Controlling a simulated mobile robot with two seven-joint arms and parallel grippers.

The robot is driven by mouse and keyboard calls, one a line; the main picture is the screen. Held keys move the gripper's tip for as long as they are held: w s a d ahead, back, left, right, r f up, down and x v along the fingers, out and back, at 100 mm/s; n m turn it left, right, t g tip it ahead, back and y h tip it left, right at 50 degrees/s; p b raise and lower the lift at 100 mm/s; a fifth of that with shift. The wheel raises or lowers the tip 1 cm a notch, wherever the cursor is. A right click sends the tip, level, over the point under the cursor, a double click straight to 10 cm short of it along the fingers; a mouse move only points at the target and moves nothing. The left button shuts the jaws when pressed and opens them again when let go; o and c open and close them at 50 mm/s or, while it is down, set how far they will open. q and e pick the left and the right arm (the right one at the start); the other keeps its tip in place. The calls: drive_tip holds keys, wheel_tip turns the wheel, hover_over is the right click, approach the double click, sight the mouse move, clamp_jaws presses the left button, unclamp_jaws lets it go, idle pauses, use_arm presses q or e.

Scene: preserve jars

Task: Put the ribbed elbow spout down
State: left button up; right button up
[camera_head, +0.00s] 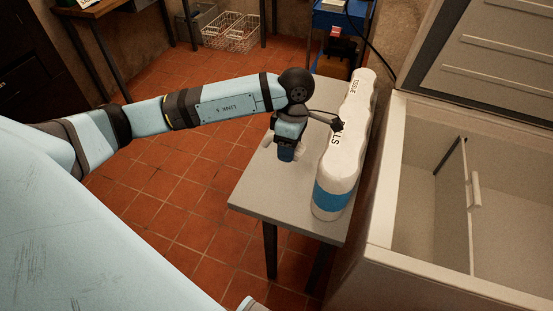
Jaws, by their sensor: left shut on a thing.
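My left gripper (286,154) points down over the left part of the small grey table (255,195). It is shut on the ribbed elbow spout (298,146), of which only small pale parts show beside the fingers. The gripper and wrist hide most of the spout, so its ribs and bend cannot be made out. I cannot tell whether the spout touches the tabletop. My right gripper is not in view.
A long white pack of rolls (346,150) with a blue band lies along the table's right side, close to my gripper. An open white chest (385,215) stands right of the table. The table's near left corner is clear. Wire baskets (231,32) stand behind.

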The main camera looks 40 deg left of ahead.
use_arm(q)
drive_tip(key=w+a+n+t+h+b, duration=0.15)
drive_tip(key=a+n+b, duration=0.4)
drive_tip(key=n, duration=0.85)
drive_tip(key=n+b, duration=0.5)
hover_over(280, 182)
drive_tip(key=shift+t, duration=0.45)
drive_tip(key=f, duration=1.3)
drive_tip(key=shift+s+a+f, duration=0.1)
drive_tip(key=shift+a+f, duration=0.2)
drive_tip(key=shift+a, duration=0.05)
drive_tip(key=shift+f, duration=2.15)
drive_tip(key=shift+f, duration=0.2)
drive_tip(key=o, duration=1)
drive_tip(key=shift+r, duration=0.15)
